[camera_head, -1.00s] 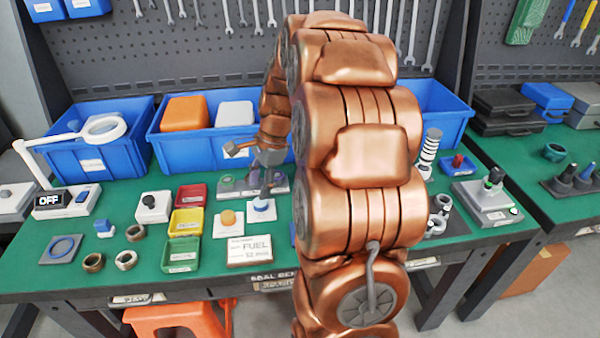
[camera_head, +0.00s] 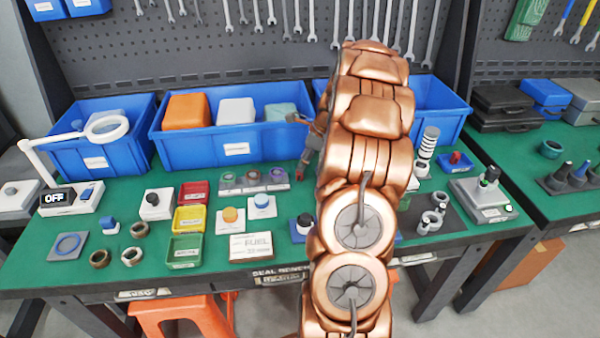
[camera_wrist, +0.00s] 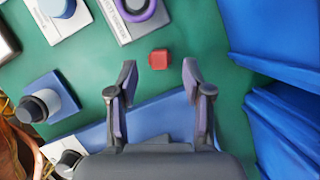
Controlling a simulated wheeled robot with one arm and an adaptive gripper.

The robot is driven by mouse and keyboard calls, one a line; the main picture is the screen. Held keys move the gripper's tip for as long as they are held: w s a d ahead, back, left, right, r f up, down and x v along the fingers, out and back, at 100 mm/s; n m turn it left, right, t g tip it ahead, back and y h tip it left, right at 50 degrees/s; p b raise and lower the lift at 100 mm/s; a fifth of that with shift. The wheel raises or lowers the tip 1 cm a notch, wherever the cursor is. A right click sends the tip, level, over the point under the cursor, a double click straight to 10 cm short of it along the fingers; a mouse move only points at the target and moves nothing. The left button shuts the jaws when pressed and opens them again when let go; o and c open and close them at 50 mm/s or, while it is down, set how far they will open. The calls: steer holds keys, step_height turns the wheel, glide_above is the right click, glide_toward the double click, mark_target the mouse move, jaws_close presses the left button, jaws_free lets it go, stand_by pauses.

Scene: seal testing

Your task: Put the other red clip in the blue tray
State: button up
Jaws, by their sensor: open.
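A small red clip (camera_wrist: 158,59) lies on the green mat in the wrist view, just beyond and between my fingertips, touching neither. My gripper (camera_wrist: 159,77) is open and empty. In the head view my arm hides most of the gripper; a small red patch (camera_head: 300,171) beside the arm seems to be the clip. A small blue tray (camera_head: 462,168) at the right of the bench holds a red piece (camera_head: 456,158).
Large blue bins (camera_head: 230,148) line the back of the bench, close on the right in the wrist view. A seal stand with rings (camera_head: 253,181) is left of the clip. A black knob on a blue base (camera_head: 303,226) stands nearer the front edge. Blue flat surface (camera_wrist: 165,113) lies beneath the fingers.

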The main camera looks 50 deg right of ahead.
steer(key=p+x, duration=0.1)
steer(key=x, duration=0.3)
steer(key=shift+f, duration=0.45)
steer(key=shift+c, duration=0.4)
steer(key=shift+s, duration=0.1)
jaws_close()
